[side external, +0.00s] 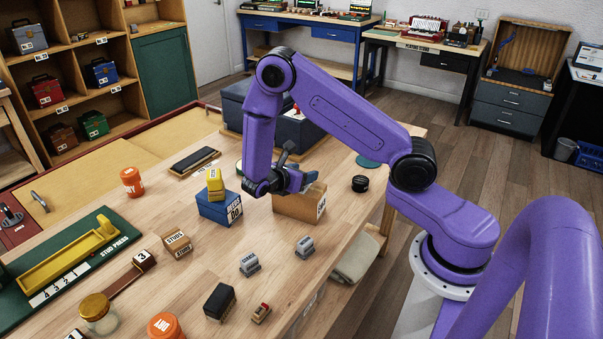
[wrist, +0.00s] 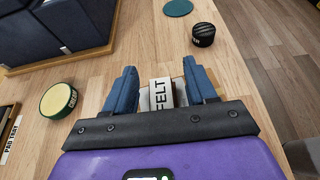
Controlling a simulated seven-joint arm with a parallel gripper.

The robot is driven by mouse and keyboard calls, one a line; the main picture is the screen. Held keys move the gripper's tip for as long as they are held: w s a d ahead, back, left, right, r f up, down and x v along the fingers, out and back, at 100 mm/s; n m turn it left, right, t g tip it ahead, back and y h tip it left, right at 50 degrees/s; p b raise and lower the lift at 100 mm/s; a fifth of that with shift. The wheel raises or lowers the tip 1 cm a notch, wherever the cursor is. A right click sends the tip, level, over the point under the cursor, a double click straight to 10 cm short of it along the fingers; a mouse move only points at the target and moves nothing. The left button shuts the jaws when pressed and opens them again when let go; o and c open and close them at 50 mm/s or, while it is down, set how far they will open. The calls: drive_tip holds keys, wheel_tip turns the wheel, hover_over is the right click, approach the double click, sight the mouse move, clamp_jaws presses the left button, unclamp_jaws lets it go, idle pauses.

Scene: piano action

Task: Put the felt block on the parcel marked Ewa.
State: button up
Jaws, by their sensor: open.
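A pale block marked FELT (wrist: 161,94) is between the fingers of my open gripper (wrist: 160,70) in the wrist view, with a finger on each side. In the side view my gripper (side external: 300,183) is low over a brown cardboard parcel (side external: 294,205), and the felt block is hidden there. Bits of the brown parcel (wrist: 179,84) show around the block, so it appears to be on or just above that parcel. The parcel's white label is too small to read surely. A blue parcel (side external: 216,208) with a white label stands to the left, a yellow block (side external: 215,183) on top.
A black round tin (side external: 360,183) is right of the brown parcel, and a dark blue case (side external: 290,135) is behind. A brown STUDS block (side external: 177,242) stands to the left.

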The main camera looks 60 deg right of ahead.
drive_tip(key=shift+a+r, duration=0.1)
drive_tip(key=shift+r, duration=0.1)
drive_tip(key=v, duration=1.1)
drive_tip(key=s+a+r+m+y, duration=0.2)
drive_tip(key=s+y, duration=0.5)
drive_tip(key=s, duration=0.6)
drive_tip(key=s+a+r+m+y, duration=0.3)
drive_tip(key=s+a+r+y, duration=0.2)
drive_tip(key=s, duration=0.8)
wheel_tip(320, 180, up, 2)
drive_tip(key=shift+r+y, duration=0.1)
drive_tip(key=shift+y, duration=0.8)
drive_tip(key=shift+s+a, duration=0.1)
drive_tip(key=shift+a, duration=0.05)
